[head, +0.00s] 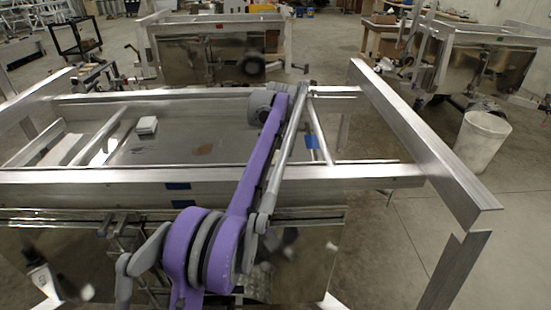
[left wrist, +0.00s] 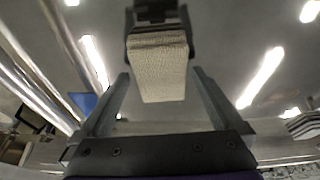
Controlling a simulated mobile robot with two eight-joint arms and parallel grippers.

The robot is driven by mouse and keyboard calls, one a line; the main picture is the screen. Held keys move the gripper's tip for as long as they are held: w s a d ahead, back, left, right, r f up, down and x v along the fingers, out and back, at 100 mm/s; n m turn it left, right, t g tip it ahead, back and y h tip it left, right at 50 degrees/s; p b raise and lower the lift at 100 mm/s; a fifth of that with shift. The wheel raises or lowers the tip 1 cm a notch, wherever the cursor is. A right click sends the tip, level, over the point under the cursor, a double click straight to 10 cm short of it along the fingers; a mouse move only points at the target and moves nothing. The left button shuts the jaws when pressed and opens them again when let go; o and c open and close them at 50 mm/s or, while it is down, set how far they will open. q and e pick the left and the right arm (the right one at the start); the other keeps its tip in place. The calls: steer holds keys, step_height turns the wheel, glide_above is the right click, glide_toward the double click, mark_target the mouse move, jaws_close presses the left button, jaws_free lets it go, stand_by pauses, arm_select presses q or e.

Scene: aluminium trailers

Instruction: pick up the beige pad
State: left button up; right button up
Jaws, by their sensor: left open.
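The beige pad (left wrist: 160,66) shows in the left wrist view as a textured, woven-looking block. It is at the upper middle, with a dark piece right behind it at the top edge. My left gripper (left wrist: 161,80) is open, with one finger on each side of the pad in the picture. Gaps show between the pad and both fingers; I cannot tell how far beyond the tips it lies. In the head view my purple and grey arm crosses the middle, and the fingers cannot be made out clearly. My right gripper is not in view.
An aluminium trailer frame (head: 100,183) fills the foreground. A small whitish block (head: 147,125) sits on its bed at the left. Blue tape (head: 312,142) is near the frame's right part. A white bin (head: 482,140) stands on the floor at right. More trailers stand behind.

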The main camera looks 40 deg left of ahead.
arm_select(q)
steer(key=shift+f, duration=0.25)
stand_by(0.4)
steer(key=c, duration=1.2)
